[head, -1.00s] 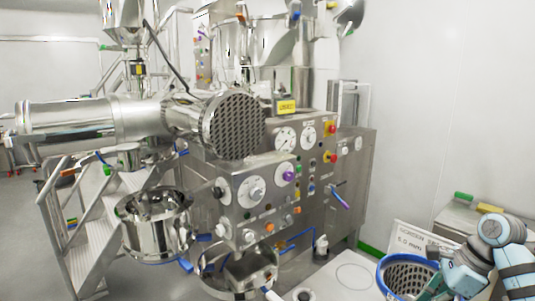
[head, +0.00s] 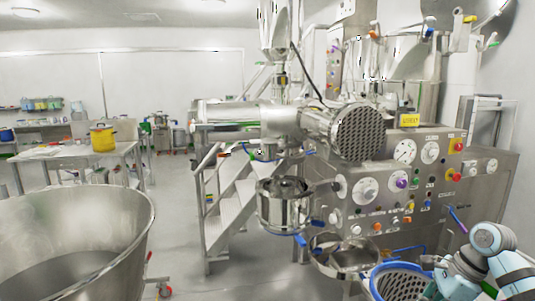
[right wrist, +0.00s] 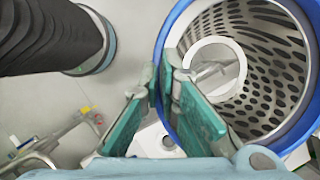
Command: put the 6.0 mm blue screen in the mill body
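The blue-rimmed perforated screen (head: 402,284) is at the bottom right of the head view, cut off by the frame edge. In the right wrist view its blue rim (right wrist: 165,45) and steel perforated wall (right wrist: 262,50) fill the right side. My right gripper (right wrist: 161,78) has its teal fingers closed on either side of the rim, holding the screen clear of the floor. An open round steel bowl (head: 284,204) stands on the machine, with a second open steel ring (head: 345,255) lower right of it. I cannot tell which is the mill body. My left gripper is not in view.
The machine's control panel (head: 410,175) with knobs stands behind the screen. A perforated drum end (head: 362,132) juts out above the bowls. Steel steps (head: 232,205) stand left of them. A large steel tub (head: 75,235) is at the lower left, with free floor between.

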